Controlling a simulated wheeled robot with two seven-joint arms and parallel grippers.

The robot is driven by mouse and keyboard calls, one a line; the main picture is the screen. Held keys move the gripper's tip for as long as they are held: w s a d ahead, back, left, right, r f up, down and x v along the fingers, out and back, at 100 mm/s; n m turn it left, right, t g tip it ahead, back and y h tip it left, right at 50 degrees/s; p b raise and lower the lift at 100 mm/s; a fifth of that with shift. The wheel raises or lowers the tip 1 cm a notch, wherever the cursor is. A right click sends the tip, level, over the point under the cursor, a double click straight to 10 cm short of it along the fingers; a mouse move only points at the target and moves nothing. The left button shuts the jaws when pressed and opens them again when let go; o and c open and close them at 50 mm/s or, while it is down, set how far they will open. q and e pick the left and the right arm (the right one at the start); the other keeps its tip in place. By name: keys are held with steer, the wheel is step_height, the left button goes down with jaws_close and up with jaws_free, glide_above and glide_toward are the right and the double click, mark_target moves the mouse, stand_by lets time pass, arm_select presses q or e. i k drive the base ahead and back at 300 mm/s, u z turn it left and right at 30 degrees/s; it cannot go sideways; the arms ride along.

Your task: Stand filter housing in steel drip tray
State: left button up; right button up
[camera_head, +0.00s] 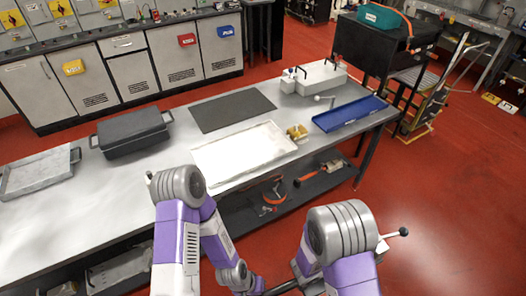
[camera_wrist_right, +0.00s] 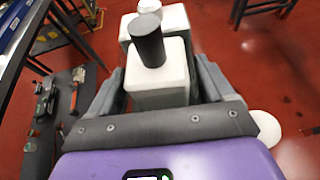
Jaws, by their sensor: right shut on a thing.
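The white filter housing (camera_wrist_right: 160,85), a block with a black cylinder on top, sits between the fingers of my right gripper (camera_wrist_right: 160,90) in the right wrist view. The gripper is shut on it, with red floor beyond. Its underside is hidden. In the head view, a bright, shallow rimmed tray (camera_head: 206,158) lies empty at the bench's front middle. A grey metal tray (camera_head: 40,176) with handles lies at the far left. I cannot tell for certain which is the steel drip tray. My left gripper is not visible in the head view.
The grey bench (camera_head: 110,195) also carries a black lidded box (camera_head: 132,135), a dark mat (camera_head: 232,110), a small yellow-brown object (camera_head: 297,132), a blue tray (camera_head: 350,114) and a white unit (camera_head: 320,77). Tools lie on the lower shelf (camera_head: 245,210).

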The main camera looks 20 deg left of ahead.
mark_target(232, 155)
steer(key=u, duration=1.35)
steer(key=i, duration=1)
